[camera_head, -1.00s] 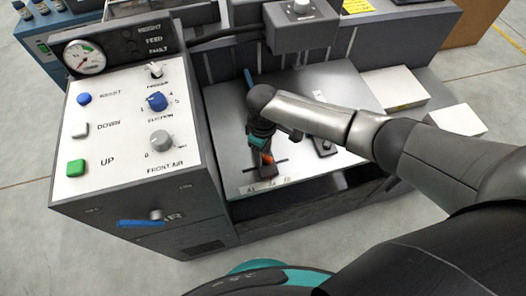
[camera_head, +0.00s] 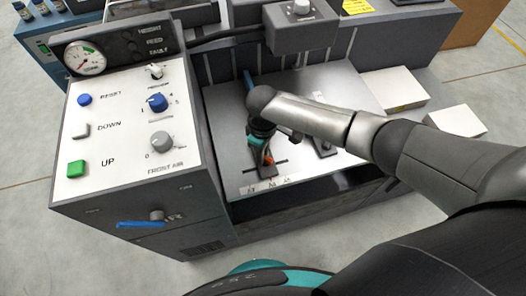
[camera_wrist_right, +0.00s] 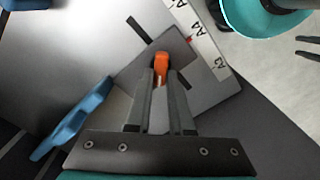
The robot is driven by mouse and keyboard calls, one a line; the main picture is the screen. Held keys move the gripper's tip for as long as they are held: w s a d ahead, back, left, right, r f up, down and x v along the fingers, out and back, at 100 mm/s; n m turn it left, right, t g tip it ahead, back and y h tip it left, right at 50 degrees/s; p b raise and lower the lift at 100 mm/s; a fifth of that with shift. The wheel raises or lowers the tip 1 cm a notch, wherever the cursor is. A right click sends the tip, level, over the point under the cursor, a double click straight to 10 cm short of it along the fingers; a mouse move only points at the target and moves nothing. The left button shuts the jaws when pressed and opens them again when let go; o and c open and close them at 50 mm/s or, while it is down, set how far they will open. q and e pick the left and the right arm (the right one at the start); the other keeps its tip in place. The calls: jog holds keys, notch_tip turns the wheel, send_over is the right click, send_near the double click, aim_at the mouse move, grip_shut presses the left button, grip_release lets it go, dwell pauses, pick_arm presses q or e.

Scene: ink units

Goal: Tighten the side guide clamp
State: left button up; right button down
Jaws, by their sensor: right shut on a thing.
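The side guide is a dark block (camera_head: 267,171) on the steel plate near the front scale strip. In the right wrist view, its orange clamp lever (camera_wrist_right: 161,62) stands between the fingertips of my right gripper (camera_wrist_right: 161,76), which is shut on it. The side guide (camera_wrist_right: 178,48) shows around the lever there, beside a red mark by the A4 label. In the head view, my right gripper (camera_head: 266,152) points down over the guide and partly hides the lever. At the right edge of the wrist view, two dark fingers, apparently my left gripper (camera_wrist_right: 308,46), stand apart and empty.
A control panel (camera_head: 125,120) with buttons and knobs stands left of the plate. A blue-handled lever (camera_head: 140,224) is on its front. A blue part (camera_wrist_right: 75,125) lies close beside my right gripper. White paper stacks (camera_head: 395,88) sit at the right.

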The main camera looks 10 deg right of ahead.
jog(key=m+p, duration=0.3)
jog(key=p, duration=0.1)
jog(key=shift+d+r+m, duration=0.1)
jog(key=shift+r+m, duration=0.1)
jog(key=shift+m, duration=0.2)
jog(key=m+p, duration=0.2)
jog(key=shift+d+m, duration=0.1)
jog(key=shift+m, duration=0.3)
jog(key=m+p, duration=0.1)
jog(key=m, duration=0.1)
jog(key=shift+d+f+m+p, duration=0.1)
jog(key=shift+m+p, duration=0.2)
jog(key=m+p, duration=0.1)
jog(key=m, duration=0.3)
jog(key=shift+d+p, duration=0.15)
jog(key=shift+p, duration=0.2)
jog(key=shift+d+f+m+p, duration=0.15)
jog(key=shift+m+p, duration=0.3)
jog(key=shift+m, duration=1.75)
jog(key=shift+d, duration=0.1)
jog(key=c, duration=0.8)
grip_release()
